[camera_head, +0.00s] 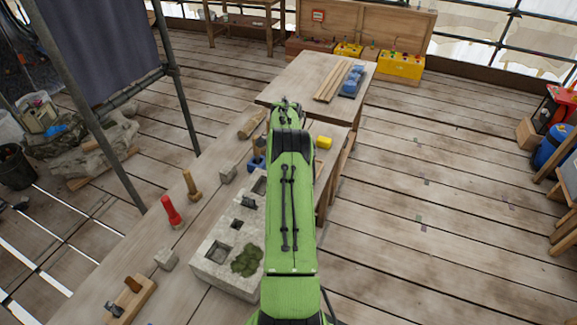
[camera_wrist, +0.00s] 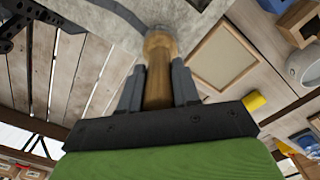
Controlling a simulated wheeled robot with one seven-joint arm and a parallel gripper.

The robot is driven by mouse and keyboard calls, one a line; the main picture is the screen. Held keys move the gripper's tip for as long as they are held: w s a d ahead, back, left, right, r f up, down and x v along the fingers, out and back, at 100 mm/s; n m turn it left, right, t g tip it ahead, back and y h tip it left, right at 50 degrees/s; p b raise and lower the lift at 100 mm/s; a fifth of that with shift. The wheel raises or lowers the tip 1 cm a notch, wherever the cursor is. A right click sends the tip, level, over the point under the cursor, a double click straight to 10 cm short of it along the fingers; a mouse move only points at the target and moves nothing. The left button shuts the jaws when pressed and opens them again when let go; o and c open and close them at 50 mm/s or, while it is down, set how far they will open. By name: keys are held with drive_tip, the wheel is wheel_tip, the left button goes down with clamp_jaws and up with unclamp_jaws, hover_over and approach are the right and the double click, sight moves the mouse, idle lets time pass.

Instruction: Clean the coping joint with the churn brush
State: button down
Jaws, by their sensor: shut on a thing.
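In the wrist view my gripper (camera_wrist: 158,70) is shut on an upright-looking wooden handle (camera_wrist: 158,92), with one dark finger on each side. The handle ends in a rounded wooden part against or in front of a grey stone surface (camera_wrist: 195,18). I cannot tell whether they touch, and no bristles show. A dark curved band (camera_wrist: 122,12) crosses by the stone; I cannot tell if it is the coping joint. In the head view my green arm hides the gripper and the held thing. A pale stone block (camera_head: 210,268) with square sockets and a green mossy patch (camera_head: 247,261) lies left of the arm.
The long wooden bench (camera_head: 95,275) carries a red-handled tool (camera_head: 171,211), a wooden-handled tool (camera_head: 190,185), a mallet-like piece (camera_head: 251,122) and a wooden block (camera_head: 131,300). A yellow block (camera_head: 323,142) lies right of my arm. The plank floor (camera_head: 410,215) at right is mostly clear.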

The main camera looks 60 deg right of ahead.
wheel_tip(320, 180, up, 7)
drive_tip(key=p, duration=0.3)
drive_tip(key=shift+f, duration=0.3)
idle(0.5)
